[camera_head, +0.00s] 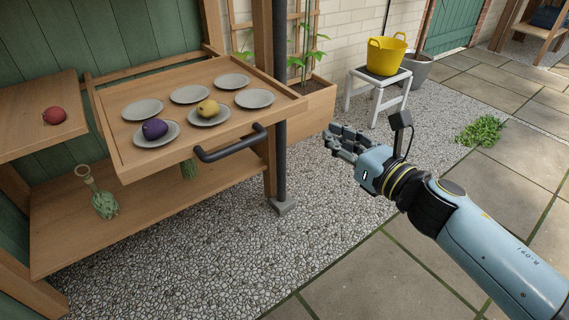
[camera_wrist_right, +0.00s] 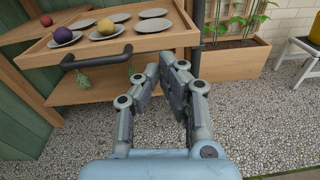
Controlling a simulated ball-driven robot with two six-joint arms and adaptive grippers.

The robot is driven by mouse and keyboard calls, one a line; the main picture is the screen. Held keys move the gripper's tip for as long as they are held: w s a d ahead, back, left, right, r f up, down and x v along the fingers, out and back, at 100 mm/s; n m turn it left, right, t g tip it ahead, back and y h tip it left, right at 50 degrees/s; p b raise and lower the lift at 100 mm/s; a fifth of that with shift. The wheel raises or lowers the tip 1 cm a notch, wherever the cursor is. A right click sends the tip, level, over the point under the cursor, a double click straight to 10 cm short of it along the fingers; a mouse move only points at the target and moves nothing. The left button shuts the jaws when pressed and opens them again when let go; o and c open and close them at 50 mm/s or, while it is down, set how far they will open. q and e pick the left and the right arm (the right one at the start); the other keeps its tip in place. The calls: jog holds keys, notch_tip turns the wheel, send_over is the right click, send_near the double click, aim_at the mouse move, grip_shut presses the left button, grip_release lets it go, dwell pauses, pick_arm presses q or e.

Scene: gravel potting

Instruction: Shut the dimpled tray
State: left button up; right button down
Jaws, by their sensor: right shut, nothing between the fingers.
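The dimpled tray (camera_head: 158,98) is a wooden drawer-like tray, pulled out from the green-backed wooden bench. It holds several grey dishes, one with a purple fruit (camera_head: 154,128) and one with a yellow fruit (camera_head: 208,108). Its dark bar handle (camera_head: 231,145) is on the front edge. The tray also shows in the right wrist view (camera_wrist_right: 157,43), with the handle (camera_wrist_right: 96,59) left of the fingers. My right gripper (camera_head: 345,141) is shut and empty, to the right of the handle and apart from it. It also shows in the right wrist view (camera_wrist_right: 167,62). My left gripper is not in view.
A red fruit (camera_head: 54,115) lies on a side shelf. A green glass bottle (camera_head: 104,204) stands on the lower shelf. A dark post (camera_head: 279,130) rises beside the tray. A yellow tub (camera_head: 386,56) sits on a white stool. Open gravel lies in front.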

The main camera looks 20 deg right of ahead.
notch_tip(320, 180, down, 3)
jog(key=n+b, duration=0.1)
jog(key=b, duration=0.3)
send_near(278, 112)
jog(key=shift+y, duration=0.4)
jog(key=x, duration=0.5)
jog(key=shift+w+f+b, duration=0.3)
jog(key=shift+w, duration=0.1)
jog(key=shift+w+a, duration=0.15)
jog(key=shift+w, duration=0.5)
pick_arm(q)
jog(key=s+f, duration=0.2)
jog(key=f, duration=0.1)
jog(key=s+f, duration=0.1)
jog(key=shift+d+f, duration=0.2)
pick_arm(e)
jog(key=shift+w, duration=0.1)
jog(key=shift+a, duration=0.1)
